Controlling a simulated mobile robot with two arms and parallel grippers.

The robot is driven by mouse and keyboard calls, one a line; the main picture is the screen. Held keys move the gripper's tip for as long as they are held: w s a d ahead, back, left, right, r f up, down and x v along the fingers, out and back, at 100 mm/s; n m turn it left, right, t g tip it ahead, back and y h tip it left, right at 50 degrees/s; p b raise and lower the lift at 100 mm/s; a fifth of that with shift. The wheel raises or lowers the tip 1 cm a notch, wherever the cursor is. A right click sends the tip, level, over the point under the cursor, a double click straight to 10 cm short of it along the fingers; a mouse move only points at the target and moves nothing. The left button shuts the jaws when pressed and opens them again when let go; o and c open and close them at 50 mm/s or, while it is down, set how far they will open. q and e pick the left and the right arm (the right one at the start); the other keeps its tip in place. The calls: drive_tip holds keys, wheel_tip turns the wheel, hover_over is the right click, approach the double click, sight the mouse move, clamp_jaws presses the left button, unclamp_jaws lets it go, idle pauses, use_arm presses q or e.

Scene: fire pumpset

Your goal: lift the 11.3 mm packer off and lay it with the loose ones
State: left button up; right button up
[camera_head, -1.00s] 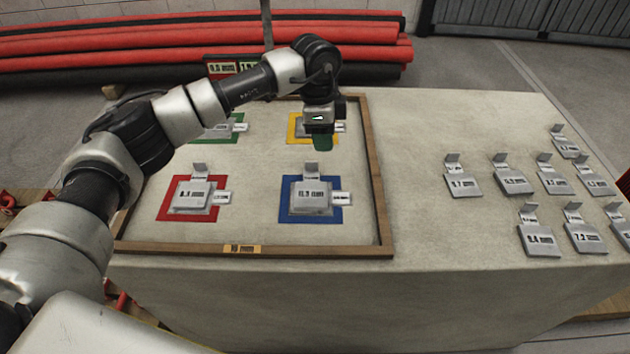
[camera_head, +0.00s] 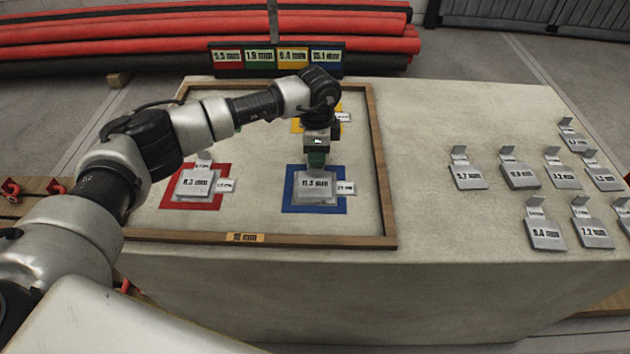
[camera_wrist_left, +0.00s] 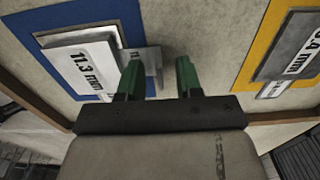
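The 11.3 mm packer (camera_head: 316,192) is a grey plate lying on the blue square (camera_head: 291,204), on top of other grey plate. In the left wrist view the 11.3 mm packer (camera_wrist_left: 82,72) lies left of the fingers. Its upright tab (camera_wrist_left: 150,60) shows beside the left finger and reaches into the space between the fingers. My left gripper (camera_head: 317,160) points down just behind the packer's label. In the wrist view its green fingers (camera_wrist_left: 159,78) are apart with nothing clamped. The loose packers, such as one grey plate (camera_head: 468,177), lie on the right. My right gripper is out of view.
A wooden frame (camera_head: 385,190) surrounds the coloured squares. The red square (camera_head: 172,200) holds a stack; the yellow square (camera_wrist_left: 258,55) holds a 9.4-like plate, label unclear. A label board (camera_head: 277,58) stands behind. Bare table (camera_head: 430,120) lies between frame and loose packers.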

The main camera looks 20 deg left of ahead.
use_arm(q)
drive_tip(key=shift+f, duration=0.15)
clamp_jaws()
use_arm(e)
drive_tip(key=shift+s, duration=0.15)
use_arm(q)
drive_tip(key=shift+r, duration=0.5)
drive_tip(key=r, duration=0.3)
drive_tip(key=shift+d+r, duration=0.35)
drive_tip(key=shift+d, duration=0.05)
drive_tip(key=s+d+r, duration=0.1)
drive_tip(key=d+r, duration=0.5)
drive_tip(key=d, duration=0.4)
drive_tip(key=shift+d+r, duration=0.15)
drive_tip(key=shift+d, duration=0.25)
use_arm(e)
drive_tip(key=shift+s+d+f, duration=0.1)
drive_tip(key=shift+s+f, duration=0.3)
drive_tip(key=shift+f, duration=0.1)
